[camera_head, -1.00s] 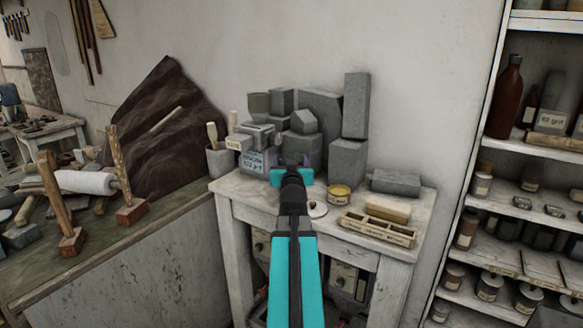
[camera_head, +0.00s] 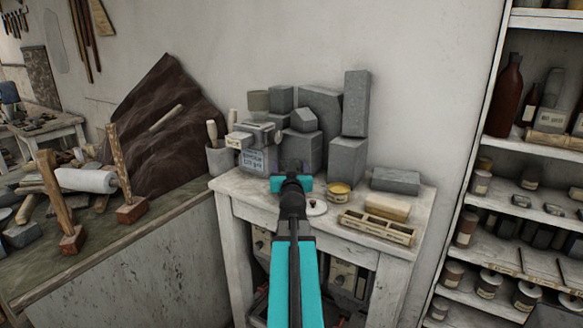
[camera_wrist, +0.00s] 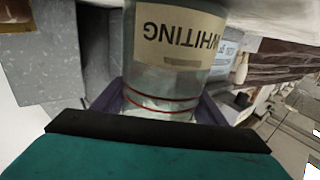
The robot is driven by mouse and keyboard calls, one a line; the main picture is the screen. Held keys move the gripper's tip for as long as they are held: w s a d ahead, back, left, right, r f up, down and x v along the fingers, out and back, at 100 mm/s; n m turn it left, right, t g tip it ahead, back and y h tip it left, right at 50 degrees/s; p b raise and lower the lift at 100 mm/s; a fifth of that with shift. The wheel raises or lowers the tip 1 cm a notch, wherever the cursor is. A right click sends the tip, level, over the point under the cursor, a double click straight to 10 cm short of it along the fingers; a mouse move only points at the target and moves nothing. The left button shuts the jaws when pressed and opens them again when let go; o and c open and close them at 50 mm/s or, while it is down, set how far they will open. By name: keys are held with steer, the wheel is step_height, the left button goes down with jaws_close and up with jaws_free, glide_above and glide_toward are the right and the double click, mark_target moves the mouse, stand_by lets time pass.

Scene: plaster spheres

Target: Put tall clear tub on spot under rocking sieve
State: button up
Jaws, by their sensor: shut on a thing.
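The tall clear tub (camera_wrist: 165,85) has a cream label reading WHITING, upside down in the wrist view, and red bands around it. My gripper (camera_wrist: 158,108) is shut on it, with a purple-grey finger on either side. In the head view my gripper (camera_head: 291,172) is over the white bench, in front of the grey blocks, and hides the tub. A grey device (camera_head: 252,133), which may be the rocking sieve, stands left of my gripper above a "120 grit" label (camera_head: 253,161). The spot under it cannot be made out.
The bench (camera_head: 232,190) also carries a yellow tin (camera_head: 339,192), a white lid (camera_head: 316,208), a compartment tray (camera_head: 378,227) and a grey block (camera_head: 395,181). A pot of tools (camera_head: 219,158) stands at its left end. Shelves (camera_head: 530,220) stand to the right.

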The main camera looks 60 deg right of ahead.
steer(key=shift+f, duration=0.3)
steer(key=o, duration=1.2)
steer(key=shift+s+r, duration=0.1)
steer(key=shift+r, duration=0.1)
steer(key=shift+v, duration=1.45)
steer(key=shift+a+f+b, duration=0.15)
steer(key=shift+a+b, duration=0.1)
steer(key=shift+b, duration=1)
steer(key=shift+s+a+b, duration=0.2)
steer(key=shift+a+b, duration=0.1)
steer(key=shift+b, duration=0.9)
steer(key=s+a+b, duration=0.1)
steer(key=b, duration=0.3)
steer(key=shift+a, duration=0.1)
steer(key=shift+s+a+b, duration=0.15)
steer(key=shift+a+b, duration=0.1)
steer(key=shift+b, duration=0.8)
steer(key=shift+s+a+b, duration=0.2)
steer(key=shift+a+b, duration=0.1)
steer(key=shift+b, duration=0.6)
